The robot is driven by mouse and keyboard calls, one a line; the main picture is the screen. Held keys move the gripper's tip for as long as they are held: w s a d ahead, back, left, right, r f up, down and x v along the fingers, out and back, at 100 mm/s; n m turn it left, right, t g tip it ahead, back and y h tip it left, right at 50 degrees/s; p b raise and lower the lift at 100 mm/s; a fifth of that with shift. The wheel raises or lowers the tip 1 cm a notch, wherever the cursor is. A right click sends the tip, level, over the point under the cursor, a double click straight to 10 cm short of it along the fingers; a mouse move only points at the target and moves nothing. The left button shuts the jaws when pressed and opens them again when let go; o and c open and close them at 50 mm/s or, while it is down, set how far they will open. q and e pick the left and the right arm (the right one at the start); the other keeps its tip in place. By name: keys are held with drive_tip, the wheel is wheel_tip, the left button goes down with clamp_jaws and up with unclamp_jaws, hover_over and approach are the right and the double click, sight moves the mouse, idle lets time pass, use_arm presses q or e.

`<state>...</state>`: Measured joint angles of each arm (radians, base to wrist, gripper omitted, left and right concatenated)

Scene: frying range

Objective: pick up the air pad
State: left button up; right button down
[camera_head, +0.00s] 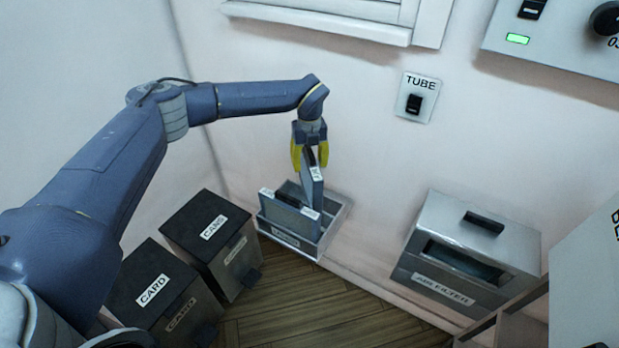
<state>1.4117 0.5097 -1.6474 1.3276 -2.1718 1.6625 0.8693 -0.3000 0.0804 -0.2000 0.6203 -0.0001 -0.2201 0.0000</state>
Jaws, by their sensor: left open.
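A thin grey pad (314,188) with a small white label and a dark grip on top stands on edge in the open metal tray (327,236) on the floor by the wall. I take it to be an air pad, though its label is too small to read. A second, similar pad (287,217) stands in front of it in the same tray. My left gripper (310,160) points down with its yellow fingers apart, at the top of the rear pad. The fingers appear to be on either side of its top; I cannot tell whether they touch. My right gripper is out of view.
Dark bins marked CANS (208,229) and CARD (158,293) stand left of the tray. A metal AIR FILTER box (447,292) is on the right. A TUBE switch (417,98) is on the wall above. Wooden floor (300,305) in front of the tray is clear.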

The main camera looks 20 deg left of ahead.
use_arm(q)
drive_tip(key=shift+f, duration=0.2)
drive_tip(key=shift+c, duration=0.5)
clamp_jaws()
